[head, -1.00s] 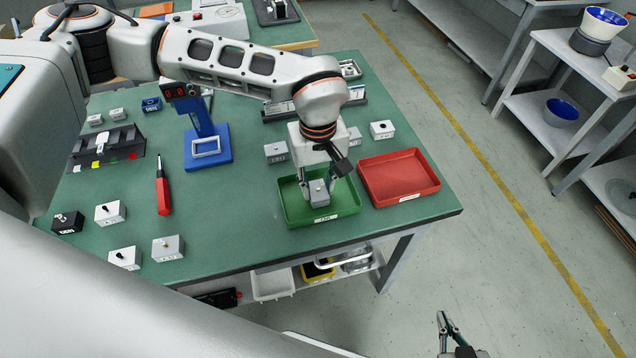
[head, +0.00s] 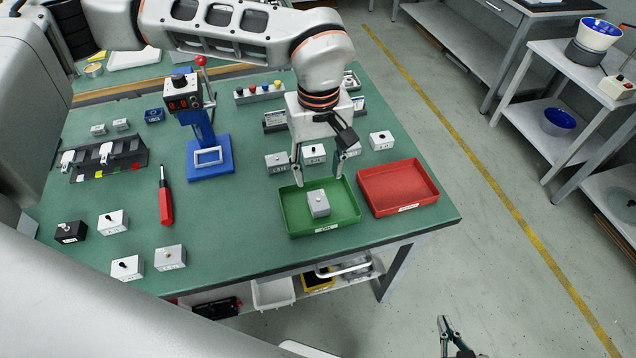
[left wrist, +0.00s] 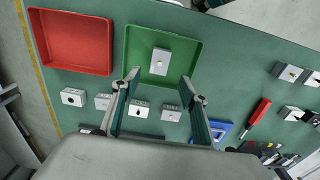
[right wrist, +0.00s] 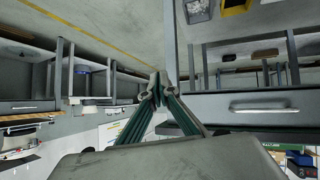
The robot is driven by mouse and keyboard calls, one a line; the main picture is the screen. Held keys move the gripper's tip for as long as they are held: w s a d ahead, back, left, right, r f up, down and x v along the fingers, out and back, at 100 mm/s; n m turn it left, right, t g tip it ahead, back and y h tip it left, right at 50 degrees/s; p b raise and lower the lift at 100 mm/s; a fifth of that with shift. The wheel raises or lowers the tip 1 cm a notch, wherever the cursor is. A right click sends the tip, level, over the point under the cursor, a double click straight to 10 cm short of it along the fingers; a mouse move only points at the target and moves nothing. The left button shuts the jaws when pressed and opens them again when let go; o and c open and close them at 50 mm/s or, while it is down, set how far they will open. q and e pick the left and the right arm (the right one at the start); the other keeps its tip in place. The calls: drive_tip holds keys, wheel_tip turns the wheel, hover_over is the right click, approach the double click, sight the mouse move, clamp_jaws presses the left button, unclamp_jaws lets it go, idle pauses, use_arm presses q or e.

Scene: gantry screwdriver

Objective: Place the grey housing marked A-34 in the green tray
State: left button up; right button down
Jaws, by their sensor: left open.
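The grey housing (head: 318,204) lies inside the green tray (head: 289,218), near its middle, with a small dark knob or hole on top. Its marking cannot be read. In the left wrist view the housing (left wrist: 160,61) rests on the floor of the green tray (left wrist: 194,45), clear of the walls. My left gripper (head: 318,181) is open and empty above the tray's back part, its fingers apart from the housing; it also shows in the left wrist view (left wrist: 159,80). My right gripper (right wrist: 155,86) is empty, its fingertips together, away from the table.
A red tray (head: 434,178) stands right of the green one. Several similar housings, such as a grey one (head: 170,258), stand around the bench. A blue screwdriver stand (head: 210,170), a red screwdriver (head: 165,205) and a black rack (head: 135,158) are left. Bare bench lies between.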

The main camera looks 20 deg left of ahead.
use_arm(q)
wheel_tip(320, 180, up, 3)
drive_tip(key=shift+r, duration=0.15)
use_arm(e)
drive_tip(key=shift+s+a+f, duration=0.1)
drive_tip(key=shift+s+f, duration=0.15)
drive_tip(key=shift+s, duration=0.35)
drive_tip(key=shift+w+r, duration=0.15)
drive_tip(key=shift+w, duration=0.2)
